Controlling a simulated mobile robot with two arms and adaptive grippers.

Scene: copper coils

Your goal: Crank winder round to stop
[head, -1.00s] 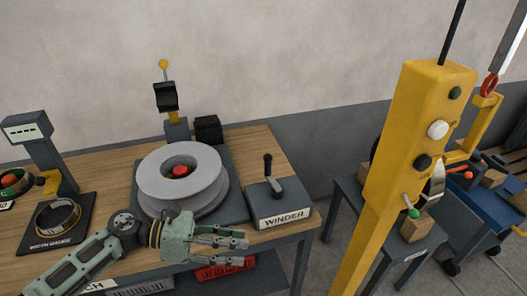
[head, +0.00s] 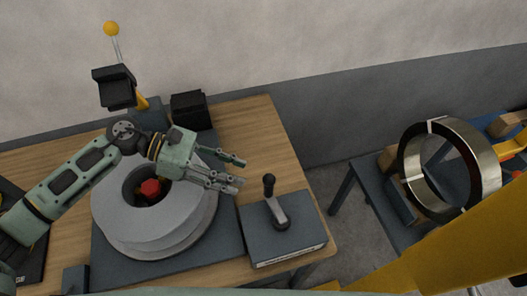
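The winder is a dark box (head: 285,240) at the right front of the wooden bench. Its crank (head: 276,205) has a black knob standing up on a short grey arm on top of the box. Left of it sits the large grey reel (head: 130,225) with a red centre (head: 150,189). My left gripper (head: 242,173) reaches over the reel's right side, its fingers apart and empty, pointing right. It is up and left of the crank knob, not touching it. My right gripper is not in view.
A black box (head: 189,110) and a yellow-knobbed lever post (head: 116,88) stand behind the reel. A shiny metal ring (head: 448,168) is at the right above a blue-grey table (head: 375,199). A yellow beam crosses the lower right. The bench behind the winder is clear.

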